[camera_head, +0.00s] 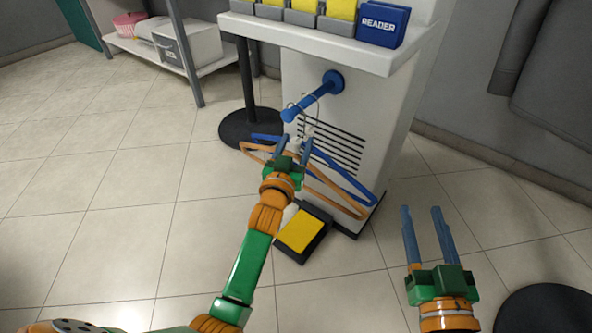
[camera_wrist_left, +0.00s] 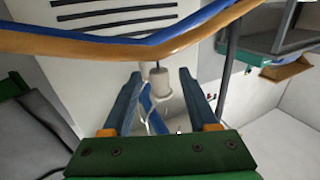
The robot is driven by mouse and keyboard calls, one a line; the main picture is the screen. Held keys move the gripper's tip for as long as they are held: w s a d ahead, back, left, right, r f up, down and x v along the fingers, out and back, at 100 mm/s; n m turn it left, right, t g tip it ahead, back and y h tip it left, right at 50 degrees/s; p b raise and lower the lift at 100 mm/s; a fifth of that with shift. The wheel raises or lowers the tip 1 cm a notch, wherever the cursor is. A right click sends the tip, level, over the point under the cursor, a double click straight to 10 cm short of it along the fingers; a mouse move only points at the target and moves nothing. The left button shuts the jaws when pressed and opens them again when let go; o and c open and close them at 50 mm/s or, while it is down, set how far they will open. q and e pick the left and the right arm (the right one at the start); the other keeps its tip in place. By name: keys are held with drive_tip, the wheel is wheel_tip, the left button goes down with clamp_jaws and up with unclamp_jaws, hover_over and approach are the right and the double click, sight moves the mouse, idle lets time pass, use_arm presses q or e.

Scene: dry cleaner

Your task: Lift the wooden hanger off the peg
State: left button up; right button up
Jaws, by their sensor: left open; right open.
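The wooden hanger (camera_head: 335,199) is orange-brown and hangs by its hook on the blue peg (camera_head: 312,98) on the front of the white stand. A blue hanger (camera_head: 345,179) hangs close behind it. My left gripper (camera_head: 295,143) is open at the hangers' necks, below the peg. In the left wrist view the wooden hanger (camera_wrist_left: 88,47) crosses the top, and a pale neck piece (camera_wrist_left: 161,86) shows between the left gripper's fingers (camera_wrist_left: 158,74), apart from both. I cannot tell which hanger that neck belongs to. My right gripper (camera_head: 421,210) is open and empty at the right.
The white stand (camera_head: 395,95) carries yellow and grey trays and a blue reader box (camera_head: 384,24) on top. A yellow-topped dark box (camera_head: 302,230) lies on the floor below. A black post base (camera_head: 235,128) stands behind left. The floor at left is clear.

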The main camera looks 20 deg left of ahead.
use_arm(q)
clamp_jaws()
idle(1.4)
